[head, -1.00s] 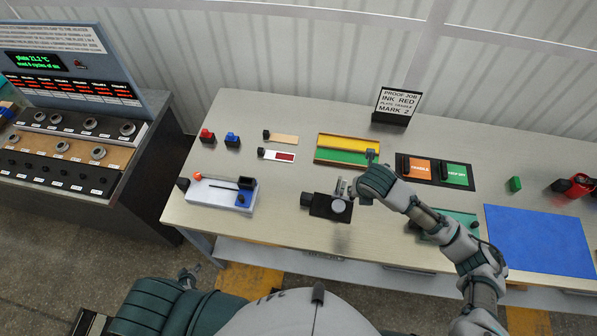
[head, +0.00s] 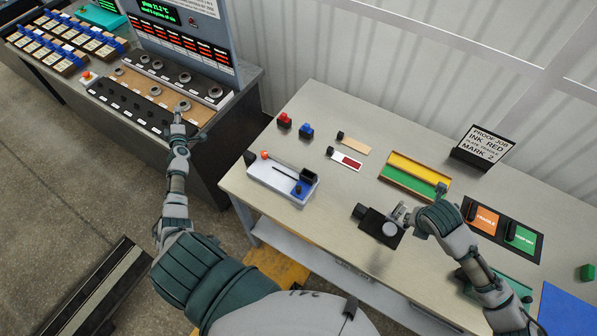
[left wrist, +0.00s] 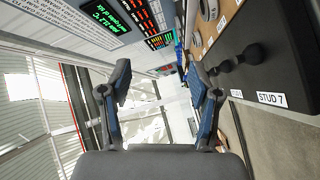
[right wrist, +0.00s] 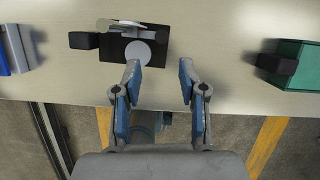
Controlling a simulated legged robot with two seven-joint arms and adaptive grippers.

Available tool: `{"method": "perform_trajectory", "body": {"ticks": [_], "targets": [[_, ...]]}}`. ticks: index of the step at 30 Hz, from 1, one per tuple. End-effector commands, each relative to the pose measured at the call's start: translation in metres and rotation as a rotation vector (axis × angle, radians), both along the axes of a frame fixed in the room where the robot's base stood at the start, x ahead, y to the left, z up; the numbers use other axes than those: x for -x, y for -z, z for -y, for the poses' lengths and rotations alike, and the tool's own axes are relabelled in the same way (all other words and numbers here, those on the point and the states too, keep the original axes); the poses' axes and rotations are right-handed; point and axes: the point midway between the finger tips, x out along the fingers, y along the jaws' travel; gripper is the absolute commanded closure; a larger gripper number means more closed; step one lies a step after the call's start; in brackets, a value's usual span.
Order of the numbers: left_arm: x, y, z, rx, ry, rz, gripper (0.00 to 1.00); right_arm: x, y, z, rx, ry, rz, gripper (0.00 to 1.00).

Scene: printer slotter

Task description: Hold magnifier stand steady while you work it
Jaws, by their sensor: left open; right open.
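The magnifier stand (head: 368,222), a dark base with a pale round disc, sits near the bench's front edge. In the right wrist view the stand (right wrist: 115,48) lies beyond the fingertips, mostly toward the left one. My right gripper (head: 405,214) is at the stand's right side in the head view. It is open (right wrist: 160,75), with nothing between its fingers; whether it touches the stand is unclear. My left gripper (head: 178,116) is far left, beside the heater unit's knobs and studs. In the left wrist view it is open and empty (left wrist: 168,80).
The heater unit (head: 185,40) with its row of studs stands left of the bench. A white fixture with a red ball (head: 275,182), red and blue stamps (head: 305,131), a yellow-green tray (head: 415,172) and a sign (head: 483,146) are on the bench. The bench's middle is partly clear.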

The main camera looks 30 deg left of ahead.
Motion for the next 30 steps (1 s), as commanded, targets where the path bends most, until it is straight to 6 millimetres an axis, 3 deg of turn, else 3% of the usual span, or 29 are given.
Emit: {"method": "perform_trajectory", "body": {"ticks": [1, 3, 9, 14, 21, 23, 30], "targets": [[-0.025, -0.022, 0.011, -0.078, 0.053, -0.036, 0.38, 0.000, 0.000, 0.001, 0.000, 0.000, 0.000, 0.58], [-0.057, -0.051, 0.029, -0.198, 0.123, -0.096, 0.38, 0.001, 0.000, 0.001, -0.001, 0.000, 0.000, 0.58], [-0.136, -0.136, 0.093, -0.588, 0.288, -0.254, 0.38, 0.001, 0.000, 0.002, -0.002, -0.001, 0.001, 0.58], [-0.185, -0.203, 0.158, -0.943, 0.368, -0.363, 0.38, 0.001, 0.000, 0.002, -0.002, -0.001, 0.001, 0.58], [-0.233, -0.294, 0.276, -1.531, 0.392, -0.492, 0.38, 0.001, -0.001, 0.000, 0.000, 0.000, 0.001, 0.58], [-0.246, -0.299, 0.313, -1.636, 0.436, -0.507, 0.38, 0.001, -0.001, 0.000, 0.000, 0.000, 0.001, 0.58], [-0.290, -0.242, 0.454, -1.683, 0.900, -0.502, 0.38, 0.001, -0.001, 0.000, 0.000, 0.000, 0.001, 0.58]]}}
